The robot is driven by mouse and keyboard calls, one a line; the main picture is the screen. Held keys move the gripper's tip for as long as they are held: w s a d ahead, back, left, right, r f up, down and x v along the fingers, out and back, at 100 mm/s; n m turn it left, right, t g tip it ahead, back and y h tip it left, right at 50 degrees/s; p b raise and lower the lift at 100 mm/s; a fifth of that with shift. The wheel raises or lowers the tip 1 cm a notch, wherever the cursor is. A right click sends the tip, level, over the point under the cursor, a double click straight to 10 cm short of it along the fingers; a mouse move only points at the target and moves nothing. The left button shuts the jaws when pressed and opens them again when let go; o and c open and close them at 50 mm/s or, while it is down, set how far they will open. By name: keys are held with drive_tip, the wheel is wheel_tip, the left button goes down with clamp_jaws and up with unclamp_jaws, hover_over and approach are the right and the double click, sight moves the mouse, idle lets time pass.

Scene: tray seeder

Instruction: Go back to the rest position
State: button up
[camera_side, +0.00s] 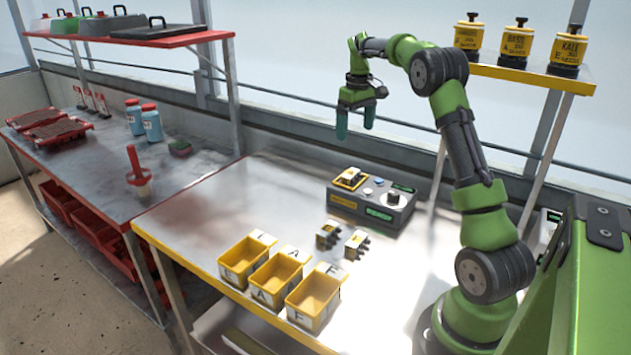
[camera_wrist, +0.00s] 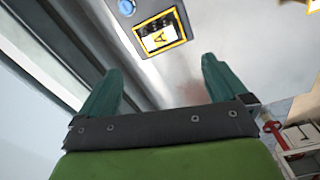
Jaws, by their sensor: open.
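My gripper (camera_side: 356,122) is open and empty, raised above the back of the metal table, near the back ledge. Its two teal fingers point down in the side view and stand apart in the wrist view (camera_wrist: 158,95). Below it and a little to the right is a grey control box (camera_side: 372,205) with a yellow-framed piece (camera_side: 349,179) on its top. In the wrist view this yellow-framed piece (camera_wrist: 161,33), marked A, shows beyond the fingers, well apart from them.
Yellow bins (camera_side: 313,298) stand at the table's front edge, with two small blocks (camera_side: 342,239) behind them. A yellow shelf (camera_side: 535,76) with three yellow-black canisters is at the right. The left bench holds a red-handled tool (camera_side: 138,168) and blue bottles (camera_side: 150,122) under a red shelf (camera_side: 130,40).

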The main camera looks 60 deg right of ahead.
drive_tip(key=s+a+r+t, duration=0.1)
drive_tip(key=s+a, duration=0.4)
drive_tip(key=a, duration=0.7)
drive_tip(key=s+a+r+t+y, duration=0.1)
drive_tip(key=s+a+t, duration=0.2)
drive_tip(key=a, duration=0.9)
drive_tip(key=s+a+r+m+t+y, duration=0.1)
drive_tip(key=s+a+t, duration=0.1)
drive_tip(key=s+a, duration=0.7)
drive_tip(key=a, duration=0.2)
drive_tip(key=shift+a+r+t, duration=0.2)
drive_tip(key=shift+a+t, duration=0.2)
